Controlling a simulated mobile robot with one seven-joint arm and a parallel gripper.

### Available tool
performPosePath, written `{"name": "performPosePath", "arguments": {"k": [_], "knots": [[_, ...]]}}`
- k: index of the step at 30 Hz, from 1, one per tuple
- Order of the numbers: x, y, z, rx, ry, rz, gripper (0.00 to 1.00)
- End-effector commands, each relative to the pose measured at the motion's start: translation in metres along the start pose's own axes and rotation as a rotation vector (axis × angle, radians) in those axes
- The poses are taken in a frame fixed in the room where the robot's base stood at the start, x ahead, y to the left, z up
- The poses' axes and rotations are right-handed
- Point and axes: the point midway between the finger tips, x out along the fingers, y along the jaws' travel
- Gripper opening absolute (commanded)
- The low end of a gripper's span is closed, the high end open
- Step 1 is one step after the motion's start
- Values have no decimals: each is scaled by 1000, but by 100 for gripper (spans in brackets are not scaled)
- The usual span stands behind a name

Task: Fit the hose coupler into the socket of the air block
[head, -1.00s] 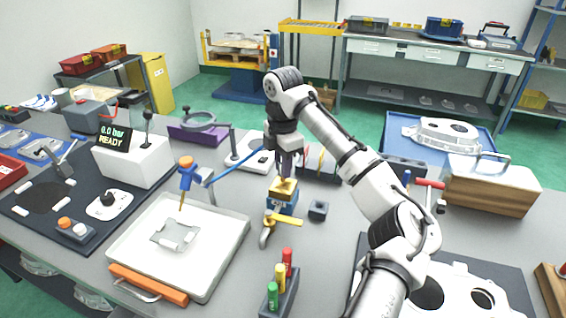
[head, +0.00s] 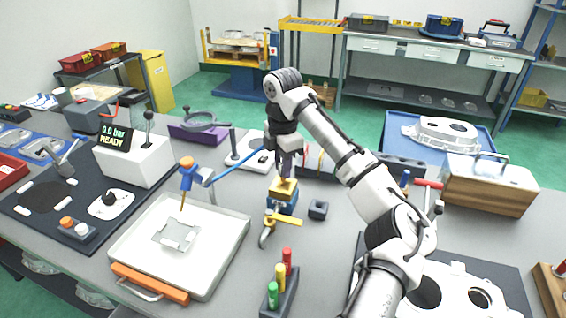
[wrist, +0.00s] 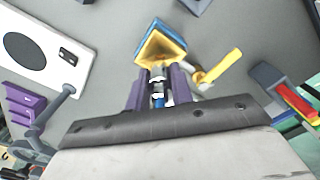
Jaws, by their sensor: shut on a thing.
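The air block (head: 281,205) stands on the bench below my gripper in the head view. It is blue with a yellow, funnel-like top, and a brass valve with a yellow lever (head: 287,221) is beside it. The block also shows in the wrist view (wrist: 160,44), just beyond my fingertips. My gripper (head: 286,174) points down over the block, with purple fingers. In the wrist view my gripper (wrist: 158,82) is shut on the hose coupler (wrist: 157,87), a small silver piece with blue at its near end. I cannot tell whether the coupler touches the socket; the socket's inside is hidden.
A small dark block (head: 318,210) stands close to the right of the air block. A white tray (head: 222,262) lies to the left, and a rack of coloured pegs (head: 279,295) stands in front. A blue rod-like line (head: 235,166) runs behind left. Some bare bench lies between them.

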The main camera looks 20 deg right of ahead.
Motion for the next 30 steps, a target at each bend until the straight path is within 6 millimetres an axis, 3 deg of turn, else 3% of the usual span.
{"name": "performPosePath", "arguments": {"k": [30], "knots": [[18, 0, 0, 0, 0, 0, 0]]}}
